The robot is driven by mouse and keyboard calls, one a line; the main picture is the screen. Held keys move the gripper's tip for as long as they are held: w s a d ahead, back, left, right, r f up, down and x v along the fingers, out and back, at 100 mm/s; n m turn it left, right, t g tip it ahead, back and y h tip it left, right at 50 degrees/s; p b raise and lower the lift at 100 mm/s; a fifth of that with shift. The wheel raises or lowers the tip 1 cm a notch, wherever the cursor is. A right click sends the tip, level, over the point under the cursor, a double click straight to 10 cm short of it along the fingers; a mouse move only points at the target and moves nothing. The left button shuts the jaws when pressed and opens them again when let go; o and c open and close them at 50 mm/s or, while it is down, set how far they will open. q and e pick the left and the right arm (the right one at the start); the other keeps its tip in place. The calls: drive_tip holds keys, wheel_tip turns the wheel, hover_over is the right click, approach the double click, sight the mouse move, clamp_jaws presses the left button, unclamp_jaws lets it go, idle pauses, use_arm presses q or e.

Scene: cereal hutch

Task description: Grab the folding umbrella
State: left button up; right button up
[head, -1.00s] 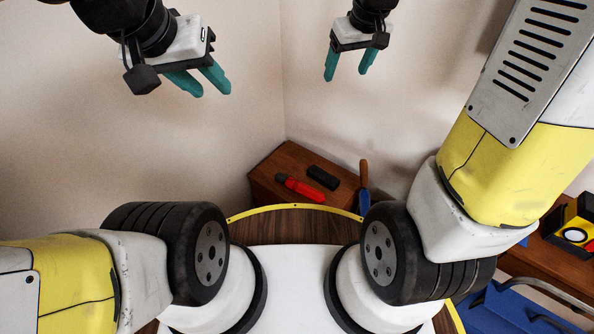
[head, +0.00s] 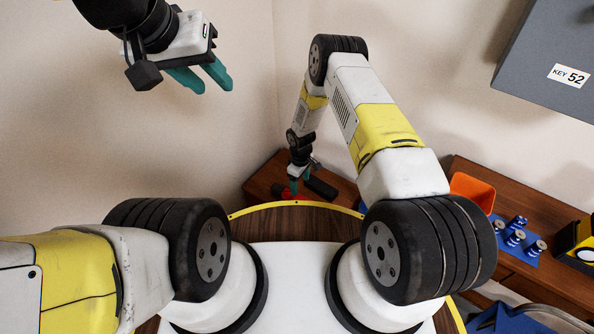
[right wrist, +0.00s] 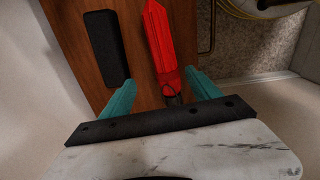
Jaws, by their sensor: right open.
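The folding umbrella, red with a dark end, lies on a brown wooden surface (right wrist: 78,30). In the right wrist view the umbrella (right wrist: 160,45) runs from the top edge down between my right fingers, its dark end close to the palm. In the head view the umbrella (head: 300,197) is partly hidden by my right gripper (head: 299,184). My right gripper is open; its fingers (right wrist: 159,78) are on either side of the umbrella, and contact cannot be told. My left gripper (head: 214,88) is open and empty, high at the upper left.
A black oblong case (right wrist: 106,47) lies beside the umbrella; it shows in the head view (head: 321,188). A yellow-edged round table (head: 262,207) is in front. At right are an orange bin (head: 472,190), a blue tray (head: 520,252) and a grey cabinet (head: 540,60).

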sight(297, 197)
drive_tip(key=f, duration=0.6)
drive_tip(key=a+f, duration=0.1)
drive_tip(key=f, duration=0.2)
drive_tip(key=shift+s+a+f, duration=0.1)
drive_tip(key=shift+s+f, duration=0.1)
clamp_jaws()
